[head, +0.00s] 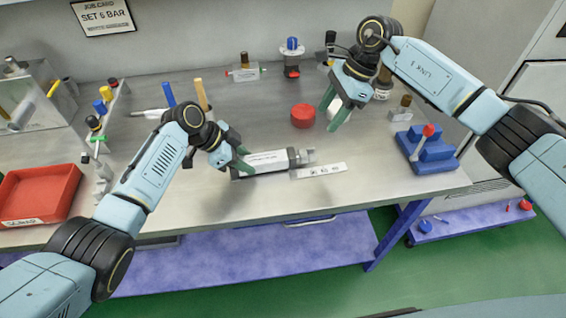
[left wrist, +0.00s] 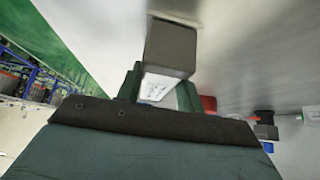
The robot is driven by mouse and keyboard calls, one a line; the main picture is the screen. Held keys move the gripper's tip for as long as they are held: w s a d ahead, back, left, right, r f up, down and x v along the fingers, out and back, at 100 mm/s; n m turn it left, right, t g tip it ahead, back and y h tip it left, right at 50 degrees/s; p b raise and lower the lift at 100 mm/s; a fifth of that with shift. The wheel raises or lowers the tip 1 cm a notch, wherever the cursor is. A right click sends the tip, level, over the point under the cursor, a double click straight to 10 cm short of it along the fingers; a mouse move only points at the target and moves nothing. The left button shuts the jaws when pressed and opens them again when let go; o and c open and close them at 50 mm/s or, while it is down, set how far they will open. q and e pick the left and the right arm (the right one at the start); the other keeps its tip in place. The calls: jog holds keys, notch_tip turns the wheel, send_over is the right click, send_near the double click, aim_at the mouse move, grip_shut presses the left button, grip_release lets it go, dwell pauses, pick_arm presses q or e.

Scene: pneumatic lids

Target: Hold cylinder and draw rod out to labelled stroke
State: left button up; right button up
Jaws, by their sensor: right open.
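The cylinder (head: 268,162) lies on the grey bench, with a white label along its side and a dark cap at its right end. A short grey rod end (head: 309,156) shows at the right; little of the rod is visible. A white marked strip (head: 319,170) lies just below and right of it. My left gripper (head: 240,163) is shut on the cylinder near its left end. In the left wrist view the cylinder's dark end block (left wrist: 170,46) shows between the fingers (left wrist: 160,92). My right gripper (head: 341,108) is open and empty, above the bench, up and right of the rod end.
A red round piece (head: 303,116) stands behind the cylinder. A blue stepped block (head: 428,150) with a red-tipped part stands at right. A red tray (head: 38,194) is at far left. A job card (head: 103,16) on the wall reads SET 6 BAR. The bench front has free room.

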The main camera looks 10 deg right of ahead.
pick_arm(q)
jog(key=shift+r, duration=0.1)
jog(key=c, duration=0.4)
jog(key=shift+w, duration=0.1)
pick_arm(e)
jog(key=shift+f, duration=0.1)
pick_arm(q)
jog(key=shift+f, duration=0.3)
jog(key=shift+s+f, duration=0.2)
jog(key=shift+s, duration=0.05)
pick_arm(e)
jog(key=shift+c, duration=0.4)
